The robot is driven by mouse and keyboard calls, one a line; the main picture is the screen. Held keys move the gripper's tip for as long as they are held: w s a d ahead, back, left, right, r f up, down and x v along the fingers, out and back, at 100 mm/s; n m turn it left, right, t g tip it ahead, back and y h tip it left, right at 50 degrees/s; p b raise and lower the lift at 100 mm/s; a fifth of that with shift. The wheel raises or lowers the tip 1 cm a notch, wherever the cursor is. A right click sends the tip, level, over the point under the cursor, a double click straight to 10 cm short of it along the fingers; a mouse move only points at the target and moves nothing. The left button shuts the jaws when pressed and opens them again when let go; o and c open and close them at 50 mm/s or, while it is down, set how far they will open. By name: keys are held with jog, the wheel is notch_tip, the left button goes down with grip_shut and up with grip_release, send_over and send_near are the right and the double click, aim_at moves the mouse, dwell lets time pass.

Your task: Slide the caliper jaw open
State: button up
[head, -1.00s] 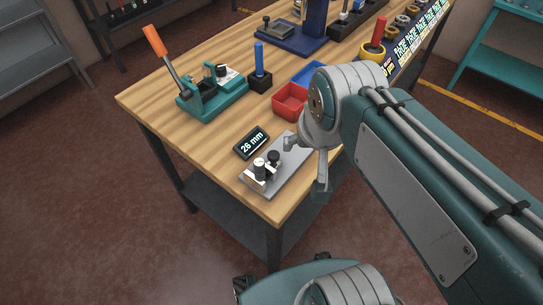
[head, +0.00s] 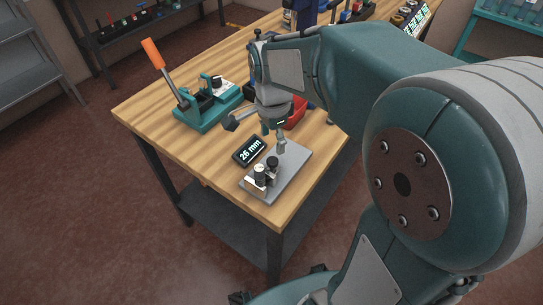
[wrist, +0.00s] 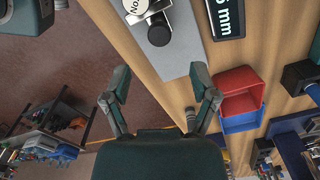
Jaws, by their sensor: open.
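The caliper (head: 260,180) is a small silver device with two black knobs, lying on a grey plate (head: 292,167) near the table's front corner. A display (head: 249,151) beside it reads 26 mm. In the wrist view, a black knob (wrist: 158,32) and a white round label (wrist: 135,8) show at the top, with the display (wrist: 225,18) to the right. My gripper (head: 273,137) is open and empty above the far end of the plate, apart from the knobs. In the wrist view its two fingers (wrist: 160,72) are spread wide.
A teal press with an orange lever (head: 205,104) stands at the table's left. A red bin (head: 295,117) is behind my gripper, partly hidden; a blue bin (wrist: 241,122) adjoins it in the wrist view. The table's left front surface is clear.

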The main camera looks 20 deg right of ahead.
aim_at(272, 160)
notch_tip(272, 160, down, 7)
jog(key=shift+f, duration=0.1)
dwell(0.3)
